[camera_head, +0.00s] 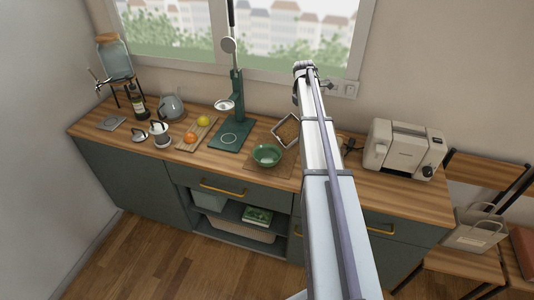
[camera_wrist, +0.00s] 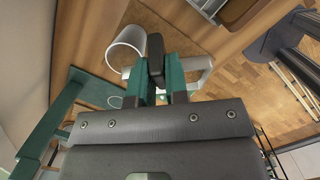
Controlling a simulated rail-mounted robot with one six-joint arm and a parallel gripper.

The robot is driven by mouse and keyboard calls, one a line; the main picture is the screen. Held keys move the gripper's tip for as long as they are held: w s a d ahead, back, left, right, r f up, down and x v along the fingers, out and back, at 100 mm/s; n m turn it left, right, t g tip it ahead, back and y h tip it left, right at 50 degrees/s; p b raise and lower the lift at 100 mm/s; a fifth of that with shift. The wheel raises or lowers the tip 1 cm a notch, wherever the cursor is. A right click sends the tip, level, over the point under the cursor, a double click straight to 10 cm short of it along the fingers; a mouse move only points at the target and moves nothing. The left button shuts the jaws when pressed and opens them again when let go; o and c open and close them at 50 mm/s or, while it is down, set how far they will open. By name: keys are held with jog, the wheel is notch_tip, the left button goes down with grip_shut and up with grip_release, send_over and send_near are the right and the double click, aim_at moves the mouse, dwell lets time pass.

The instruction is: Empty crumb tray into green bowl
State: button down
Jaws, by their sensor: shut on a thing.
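The crumb tray (camera_head: 288,131) is a shallow, light-rimmed tray with a brown inside. In the head view it sits at an angle just left of my arm, behind the green bowl (camera_head: 267,155). The bowl stands upright on a brown mat on the counter; its contents are not clear. My gripper (camera_wrist: 155,84) has teal fingers closed on a dark piece (camera_wrist: 155,58). I cannot tell whether this piece belongs to the tray. A pale cylinder (camera_wrist: 125,48) and a pale loop (camera_wrist: 205,70) show on either side of the fingers. In the head view my arm hides the gripper.
A green lever press (camera_head: 237,100) stands left of the tray. A cutting board with fruit (camera_head: 190,138), a kettle (camera_head: 171,106) and a water dispenser (camera_head: 115,60) are farther left. A cream toaster (camera_head: 404,148) stands right of my arm. Counter (camera_head: 385,184) is bare in front of the toaster.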

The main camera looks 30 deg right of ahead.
aim_at(295, 128)
jog(key=shift+a+h, duration=0.4)
jog(key=shift+a, duration=0.35)
jog(key=shift+a+r, duration=0.1)
jog(key=shift+a, duration=0.15)
jog(key=shift+a+h, duration=0.3)
jog(key=shift+a+h+b, duration=0.45)
jog(key=shift+a+h, duration=0.25)
jog(key=shift+a, duration=0.25)
jog(key=shift+s+a+r+h, duration=0.1)
jog(key=shift+a+r+h, duration=0.25)
jog(key=shift+a+h, duration=0.15)
jog(key=shift+a+r+h, duration=0.3)
jog(key=shift+a+h, duration=0.1)
jog(key=shift+a, duration=0.15)
jog(key=shift+a+r, duration=0.15)
jog(key=shift+a, duration=0.2)
jog(key=shift+a+r+h, duration=0.15)
jog(key=shift+a+h, duration=0.15)
jog(key=shift+h, duration=0.2)
jog(key=shift+a+r, duration=0.1)
jog(key=shift+a, duration=0.15)
